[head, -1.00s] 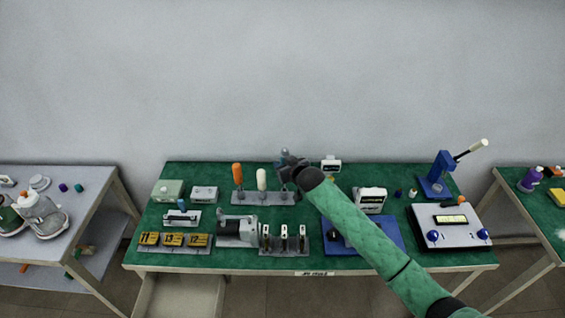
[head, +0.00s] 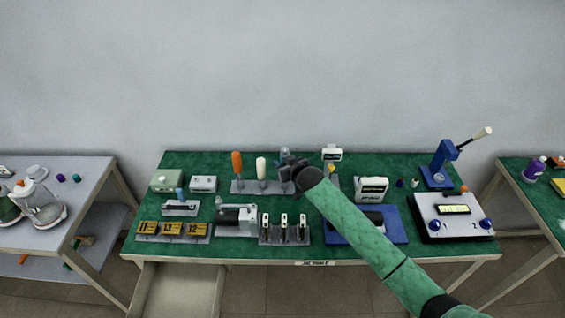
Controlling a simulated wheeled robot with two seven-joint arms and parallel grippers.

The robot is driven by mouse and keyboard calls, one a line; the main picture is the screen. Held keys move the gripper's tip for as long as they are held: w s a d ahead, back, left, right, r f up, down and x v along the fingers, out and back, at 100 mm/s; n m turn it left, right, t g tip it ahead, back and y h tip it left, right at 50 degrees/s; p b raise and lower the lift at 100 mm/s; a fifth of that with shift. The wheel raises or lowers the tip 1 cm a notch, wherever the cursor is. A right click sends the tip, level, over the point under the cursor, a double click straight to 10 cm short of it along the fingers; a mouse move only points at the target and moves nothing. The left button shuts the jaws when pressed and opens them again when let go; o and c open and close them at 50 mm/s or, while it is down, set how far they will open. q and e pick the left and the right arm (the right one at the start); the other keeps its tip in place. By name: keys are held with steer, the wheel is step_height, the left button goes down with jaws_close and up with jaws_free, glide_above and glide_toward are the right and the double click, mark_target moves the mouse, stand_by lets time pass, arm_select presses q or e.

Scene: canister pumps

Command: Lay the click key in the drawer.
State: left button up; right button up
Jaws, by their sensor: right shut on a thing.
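The tool rack (head: 250,187) stands at the back middle of the green table. It holds an orange-handled tool (head: 237,163) and a white-handled tool (head: 261,168), both upright. My right gripper (head: 288,170) is at the rack's right end, shut on a grey-handled tool (head: 285,153), whose top shows above the jaws. This looks like the click key, but the gripper hides most of it, and I cannot tell whether it still touches the rack. The drawer (head: 178,291) is open below the table's front left, and its visible floor looks bare. My left gripper is not in view.
Yellow-numbered blocks (head: 172,229), a grey pump (head: 237,218) and a stand with several upright pieces (head: 284,232) line the front. A blue tray (head: 392,226) lies under my right arm. A blue press (head: 441,163) and a control box (head: 452,214) stand at the right.

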steer(key=shift+f, duration=0.1)
steer(key=o, duration=1)
steer(key=shift+o, duration=0.3)
steer(key=shift+s+d, duration=0.15)
steer(key=shift+s, duration=0.05)
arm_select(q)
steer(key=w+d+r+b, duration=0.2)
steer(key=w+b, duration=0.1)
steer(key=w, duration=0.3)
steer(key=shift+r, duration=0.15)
arm_select(e)
steer(key=v, duration=0.7)
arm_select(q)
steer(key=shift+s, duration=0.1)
arm_select(e)
steer(key=shift+s+d, duration=0.15)
